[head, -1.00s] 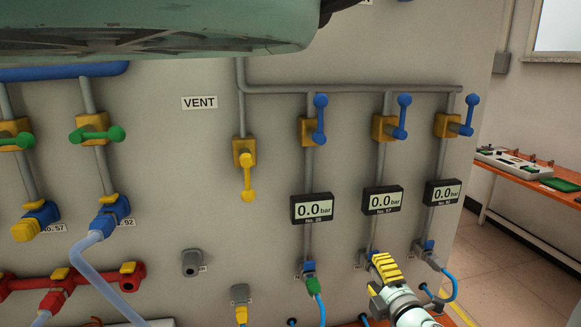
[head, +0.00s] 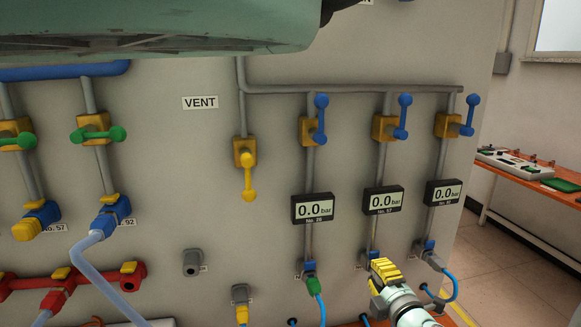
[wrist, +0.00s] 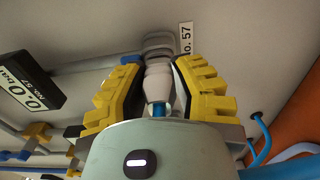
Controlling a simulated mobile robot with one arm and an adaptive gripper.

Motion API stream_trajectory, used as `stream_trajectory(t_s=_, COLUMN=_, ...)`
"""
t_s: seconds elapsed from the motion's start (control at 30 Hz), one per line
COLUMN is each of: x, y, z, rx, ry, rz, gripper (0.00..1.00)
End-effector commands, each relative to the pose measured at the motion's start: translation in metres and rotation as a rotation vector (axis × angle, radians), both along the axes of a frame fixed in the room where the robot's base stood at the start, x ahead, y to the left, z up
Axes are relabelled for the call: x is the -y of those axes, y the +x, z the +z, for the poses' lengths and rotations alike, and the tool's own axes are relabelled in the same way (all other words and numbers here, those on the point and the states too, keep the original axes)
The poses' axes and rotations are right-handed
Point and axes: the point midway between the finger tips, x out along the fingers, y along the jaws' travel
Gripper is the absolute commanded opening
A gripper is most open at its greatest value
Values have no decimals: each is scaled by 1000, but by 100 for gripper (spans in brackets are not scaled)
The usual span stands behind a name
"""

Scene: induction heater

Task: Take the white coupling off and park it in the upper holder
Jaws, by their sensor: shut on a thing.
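The white coupling (wrist: 158,82) sits between the yellow ribbed fingers of my gripper (wrist: 160,95) in the wrist view, with a bit of blue hose below it. A grey fitting beside the No. 57 label lies right above the coupling in line with it; I cannot tell whether they are joined. In the head view my gripper (head: 385,272) is at the foot of the No. 57 gauge line and hides the coupling. A grey holder (head: 191,263) with nothing in it sticks out of the panel to the left. Another grey holder (head: 240,294) sits lower, with a yellow piece below it.
A green-tipped connector (head: 314,285) with a blue hose is left of my gripper. A grey connector (head: 435,262) with a blue hose is close on its right. Gauges reading 0.0 bar hang above. The panel between the grey holders and the green-tipped connector is clear.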

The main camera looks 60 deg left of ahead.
Motion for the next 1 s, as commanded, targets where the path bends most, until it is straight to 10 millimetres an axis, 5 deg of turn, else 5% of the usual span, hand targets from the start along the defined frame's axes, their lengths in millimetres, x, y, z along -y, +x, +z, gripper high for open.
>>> stream_trajectory(t_s=1.0, x=27, y=-10, z=0, rx=0, ry=-1, rz=-4, gripper=0)
